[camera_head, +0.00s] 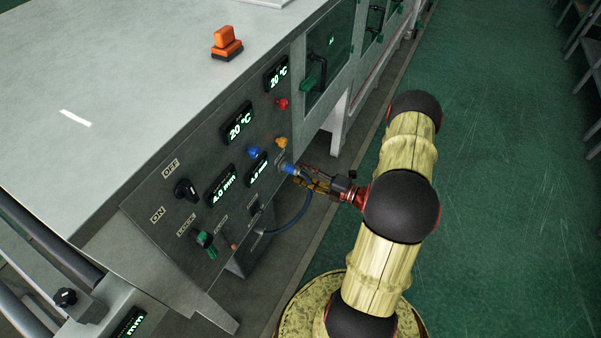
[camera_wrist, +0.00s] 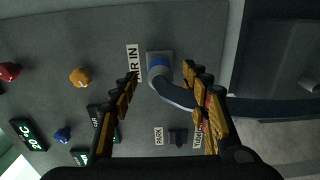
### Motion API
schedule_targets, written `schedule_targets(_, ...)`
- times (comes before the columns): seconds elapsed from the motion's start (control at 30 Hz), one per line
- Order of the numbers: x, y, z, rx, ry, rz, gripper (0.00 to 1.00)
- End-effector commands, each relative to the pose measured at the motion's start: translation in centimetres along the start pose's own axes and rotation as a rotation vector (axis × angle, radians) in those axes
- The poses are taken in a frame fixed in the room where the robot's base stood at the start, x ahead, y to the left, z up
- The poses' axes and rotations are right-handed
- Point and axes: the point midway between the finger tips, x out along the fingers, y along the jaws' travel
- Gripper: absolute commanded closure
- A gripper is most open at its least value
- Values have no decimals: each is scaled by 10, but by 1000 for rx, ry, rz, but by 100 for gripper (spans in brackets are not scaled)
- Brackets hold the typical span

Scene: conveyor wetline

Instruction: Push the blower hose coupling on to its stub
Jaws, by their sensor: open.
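The blue hose coupling (camera_wrist: 158,70) sits at a square grey plate (camera_wrist: 153,56) beside the "AIR IN" label in the wrist view. In the head view the coupling (camera_head: 289,168) is at the panel's right edge. The stub is hidden behind it, and I cannot tell how far on it is. The dark blue hose (camera_wrist: 180,97) bends away from the coupling to the right; in the head view the hose (camera_head: 297,219) loops down below the panel. My gripper (camera_wrist: 159,74) is open, its fingers on both sides of the coupling with gaps visible. It also shows in the head view (camera_head: 299,175).
The grey panel (camera_head: 160,240) carries lit displays (camera_head: 238,124), a black ON/OFF knob (camera_head: 185,190), a green knob (camera_head: 204,239) and coloured buttons. A small dark fitting (camera_wrist: 177,137) sits by the "PARK" label.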

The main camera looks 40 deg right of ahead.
Motion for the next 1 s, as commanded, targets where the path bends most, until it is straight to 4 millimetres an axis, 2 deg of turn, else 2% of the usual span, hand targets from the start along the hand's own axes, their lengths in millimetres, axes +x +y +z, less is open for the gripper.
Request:
schedule_targets(0.5,-92,0,1,-1,-4,0,53)
schedule_targets(0.7,-108,0,0,0,0,0,53)
schedule_targets(1.0,-111,0,0,0,1,0,53)
